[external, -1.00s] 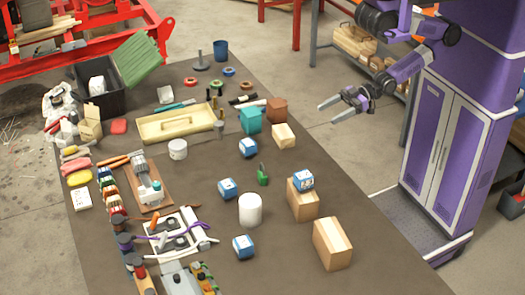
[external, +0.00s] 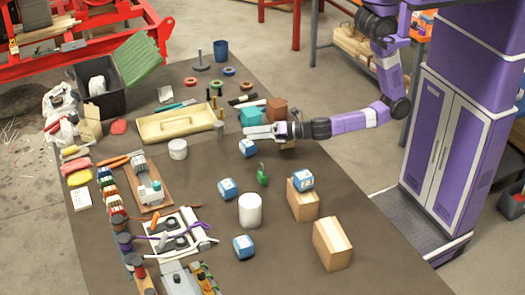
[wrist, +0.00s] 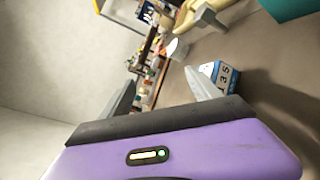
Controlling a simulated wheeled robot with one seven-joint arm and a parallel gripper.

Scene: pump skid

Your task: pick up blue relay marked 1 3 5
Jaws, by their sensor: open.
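A blue and white relay (external: 248,149) stands on the dark table just below my gripper (external: 250,132), partly covered by it in the external view. In the wrist view this relay (wrist: 220,75) lies beyond the lower finger, and its white face carries black digits that look like 1 3 5. My gripper (wrist: 203,50) is open and empty, its fingers pointing left above the table. Other blue and white relays stand at mid-table (external: 228,188), nearer the front (external: 243,246) and on a wooden block (external: 303,180); their markings are too small to read.
A teal block (external: 251,116) and a brown block (external: 277,108) stand close behind my gripper. A green object (external: 262,176) and a white cylinder (external: 250,210) stand nearer the front. A cream tray (external: 178,124) lies to the left.

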